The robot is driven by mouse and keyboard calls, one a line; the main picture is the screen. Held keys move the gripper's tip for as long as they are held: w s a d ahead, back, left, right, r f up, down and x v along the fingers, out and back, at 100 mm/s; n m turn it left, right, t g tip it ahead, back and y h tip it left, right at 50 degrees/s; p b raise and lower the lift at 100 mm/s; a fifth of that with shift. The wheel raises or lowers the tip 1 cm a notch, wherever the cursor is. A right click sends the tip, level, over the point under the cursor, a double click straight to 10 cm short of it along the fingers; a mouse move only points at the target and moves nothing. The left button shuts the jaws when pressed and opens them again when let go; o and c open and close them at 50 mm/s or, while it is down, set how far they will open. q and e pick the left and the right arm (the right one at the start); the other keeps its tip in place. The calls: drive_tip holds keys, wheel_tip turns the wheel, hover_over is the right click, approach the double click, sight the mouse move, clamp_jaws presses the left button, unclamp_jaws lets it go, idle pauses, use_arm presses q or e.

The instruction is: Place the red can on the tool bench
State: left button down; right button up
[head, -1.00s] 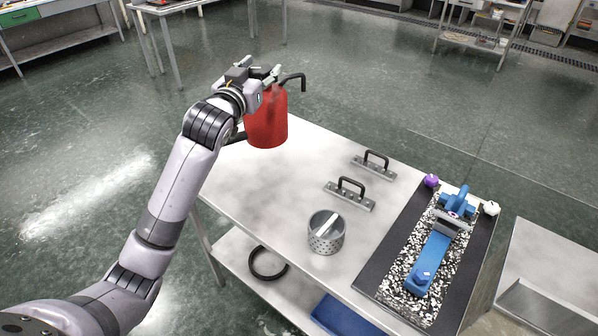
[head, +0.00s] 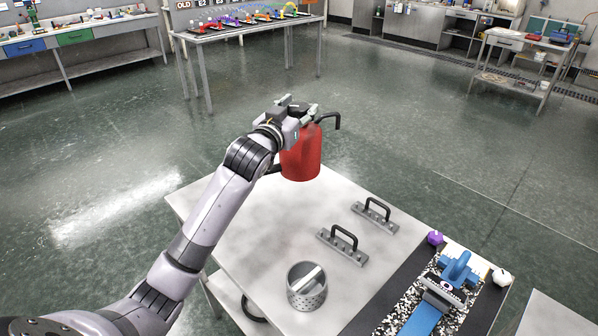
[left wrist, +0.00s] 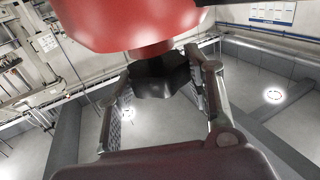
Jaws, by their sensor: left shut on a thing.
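The red can (head: 302,158) has a black spout and hangs from my left gripper (head: 298,112), above the far end of the pale-topped bench (head: 245,245). In the left wrist view the red can (left wrist: 130,18) fills the top, and the fingers of my left gripper (left wrist: 165,85) close around its dark top part. The can looks about upright in the head view and apart from the bench top, though its exact height is hard to tell. My right gripper is not in view.
Two handled metal bars (head: 342,247) and a perforated metal cup (head: 307,290) stand on the bench. A dark mat (head: 385,298) with a blue tool lies at right. The bench's left part is clear. Farther off are a table with coloured items (head: 250,30) and open floor.

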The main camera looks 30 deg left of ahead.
sight(299, 161)
use_arm(q)
wheel_tip(299, 161, down, 14)
drive_tip(key=shift+f, duration=0.25)
drive_tip(key=shift+d, duration=0.1)
drive_tip(key=c, duration=1.3)
unclamp_jaws()
drive_tip(key=shift+f, duration=0.15)
drive_tip(key=o, duration=0.5)
drive_tip(key=s+b, duration=0.1)
drive_tip(key=s, duration=1.1)
drive_tip(key=shift+d, duration=0.35)
